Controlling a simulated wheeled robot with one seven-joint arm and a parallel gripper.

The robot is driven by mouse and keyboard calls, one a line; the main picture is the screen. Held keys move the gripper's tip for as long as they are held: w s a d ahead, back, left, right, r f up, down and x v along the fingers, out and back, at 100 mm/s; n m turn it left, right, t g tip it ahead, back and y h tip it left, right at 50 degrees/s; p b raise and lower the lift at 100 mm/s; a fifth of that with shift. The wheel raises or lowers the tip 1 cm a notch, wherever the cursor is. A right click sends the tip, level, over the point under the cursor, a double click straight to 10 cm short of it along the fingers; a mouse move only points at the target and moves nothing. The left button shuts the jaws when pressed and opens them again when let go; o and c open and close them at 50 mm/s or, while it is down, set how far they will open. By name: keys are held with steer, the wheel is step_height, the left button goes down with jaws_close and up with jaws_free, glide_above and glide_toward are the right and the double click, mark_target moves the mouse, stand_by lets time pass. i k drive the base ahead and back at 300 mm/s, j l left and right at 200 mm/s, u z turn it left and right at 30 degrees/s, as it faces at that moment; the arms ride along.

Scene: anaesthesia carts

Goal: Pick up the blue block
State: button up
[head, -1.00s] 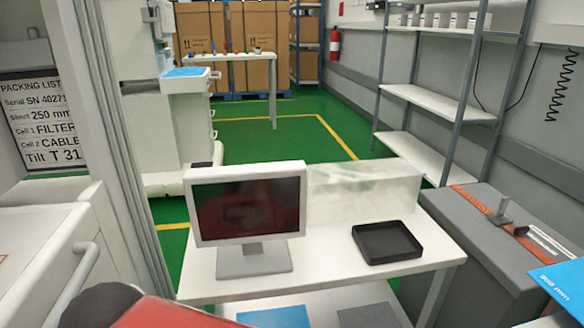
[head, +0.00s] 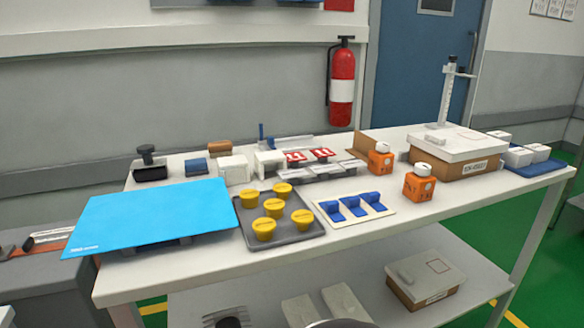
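A small dark blue block (head: 195,167) sits on the white table (head: 345,250), toward its back left. It stands just behind the bright blue sheet (head: 150,215) and left of a white block (head: 234,170). Three blue lever-shaped pieces (head: 353,207) stand in a pale plate near the front edge. My gripper is not in view, so I see nothing of its fingers or of anything in them.
A dark tray with several yellow knobs (head: 274,205) lies beside the blue sheet. Two orange bottles (head: 419,183), red-marked pieces (head: 309,155) and a lidded box (head: 459,155) stand rightward. A fire extinguisher (head: 342,85) hangs behind. Green floor is free at right.

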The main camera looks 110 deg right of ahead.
mark_target(195, 167)
steer(key=z, duration=3.4)
